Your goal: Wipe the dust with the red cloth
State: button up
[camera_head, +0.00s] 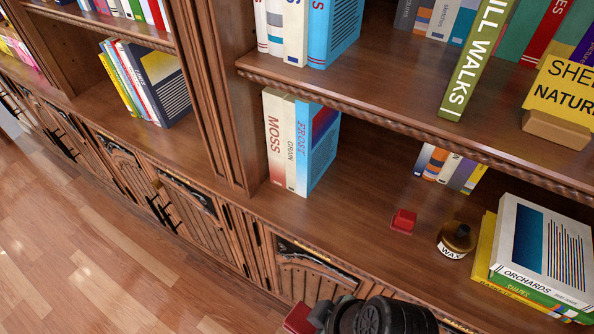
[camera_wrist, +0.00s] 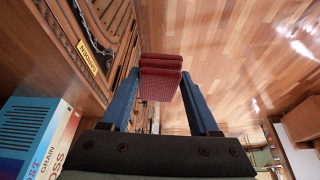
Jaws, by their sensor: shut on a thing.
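The red cloth (camera_wrist: 160,84), a ribbed, folded pad, is held between the two blue fingertips of my gripper (camera_wrist: 158,80) in the wrist view. The fingers are shut on it. In the head view the cloth (camera_head: 299,318) shows at the bottom edge, beside the dark end of my arm, in front of the cabinet doors. The cloth appears clear of the lower shelf (camera_head: 350,215). I cannot make out any dust on the shelf boards.
On the lower shelf are a small red block (camera_head: 403,221), a brown wax bottle (camera_head: 457,240) and stacked books (camera_head: 540,260) at right. Upright books (camera_head: 300,145) stand at left. The upper shelf (camera_head: 400,90) overhangs. Open wooden floor (camera_head: 90,240) lies at left.

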aim_at(299, 304)
jog(key=shift+s+a+m, duration=0.1)
jog(key=shift+s+m, duration=0.2)
jog(key=shift+w+f+m+t, duration=0.2)
jog(key=shift+f+m+t, duration=0.1)
jog(key=shift+m, duration=0.1)
jog(key=w+f+m+h, duration=0.1)
jog(key=m, duration=0.1)
jog(key=w+a+f+m+h+p, duration=0.1)
jog(key=w+m, duration=0.1)
jog(key=m, duration=0.1)
jog(key=w+a+f+m+t+h, duration=0.1)
jog(key=w+f+m, duration=0.1)
jog(key=m, duration=0.1)
jog(key=shift+p, duration=0.3)
jog(key=shift+w+a+f+m+h, duration=0.15)
jog(key=shift+w+a+m+h, duration=0.15)
jog(key=shift+m, duration=0.4)
